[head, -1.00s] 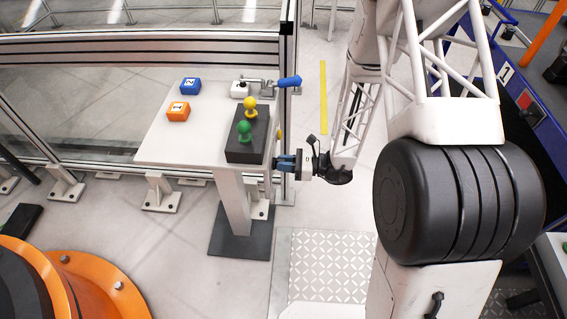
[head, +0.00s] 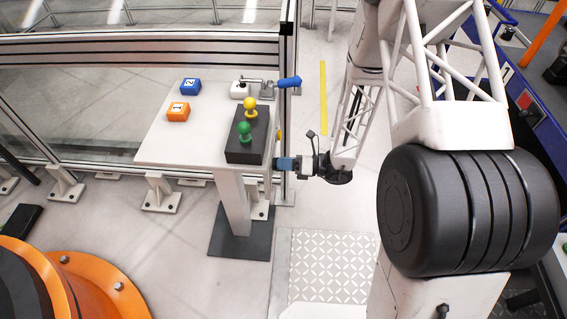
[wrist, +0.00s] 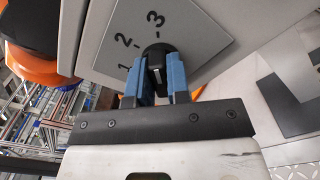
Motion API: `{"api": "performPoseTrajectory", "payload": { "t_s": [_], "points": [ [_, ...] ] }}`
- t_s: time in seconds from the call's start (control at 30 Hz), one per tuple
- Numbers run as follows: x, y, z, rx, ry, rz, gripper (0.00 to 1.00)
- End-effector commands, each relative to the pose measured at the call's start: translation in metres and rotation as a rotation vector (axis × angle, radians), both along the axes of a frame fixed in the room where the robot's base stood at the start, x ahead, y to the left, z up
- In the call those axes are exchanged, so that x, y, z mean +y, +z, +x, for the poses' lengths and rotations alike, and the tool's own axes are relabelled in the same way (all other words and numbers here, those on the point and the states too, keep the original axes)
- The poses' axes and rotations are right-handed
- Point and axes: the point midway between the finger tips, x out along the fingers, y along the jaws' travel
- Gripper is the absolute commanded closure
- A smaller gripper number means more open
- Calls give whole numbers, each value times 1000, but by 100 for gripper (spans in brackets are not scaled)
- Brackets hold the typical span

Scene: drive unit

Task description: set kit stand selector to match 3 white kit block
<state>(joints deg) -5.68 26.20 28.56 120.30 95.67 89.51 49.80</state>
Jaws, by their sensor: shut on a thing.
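My gripper (wrist: 160,82) has blue fingers shut on the black selector knob (wrist: 157,53) in the wrist view. The knob sits on a pale dial plate (wrist: 185,37) marked 1, 2 and 3. The fingers cover much of the knob, so I cannot tell which number it points to. In the head view my gripper (head: 277,164) is at the right side of the kit stand (head: 160,148), below its top. A white block (head: 239,91) stands at the back of the stand top; I cannot read a number on it.
A blue block (head: 190,86) marked 2 and an orange block (head: 178,112) marked 1 sit on the stand. A dark box (head: 246,151) carries yellow (head: 250,105) and green (head: 245,131) knobs. A blue-handled lever (head: 289,82) is at the back. A railing runs behind.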

Motion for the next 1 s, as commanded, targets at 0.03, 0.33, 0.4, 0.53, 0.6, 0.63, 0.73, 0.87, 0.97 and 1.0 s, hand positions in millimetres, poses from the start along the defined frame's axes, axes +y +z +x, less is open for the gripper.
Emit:
{"api": "performPoseTrajectory", "payload": {
  "t_s": [0.03, 0.33, 0.4, 0.53, 0.6, 0.63, 0.73, 0.87, 0.97, 1.0],
  "points": [
    [0, 0, 0, 24, 0, 0, 100],
    [0, 0, 0, 101, 0, 0, 100],
    [0, 0, 0, 106, 0, 0, 100],
    [0, 0, 0, 107, 0, 0, 100],
    [0, 0, 0, 106, 0, 0, 100],
    [0, 0, 0, 106, 0, 0, 100],
    [0, 0, 0, 106, 0, 0, 78],
    [0, 0, 0, 105, 0, 0, 58],
    [0, 0, 0, 105, 0, 0, 57],
    [0, 0, 0, 105, 0, 0, 57]
  ]
}}
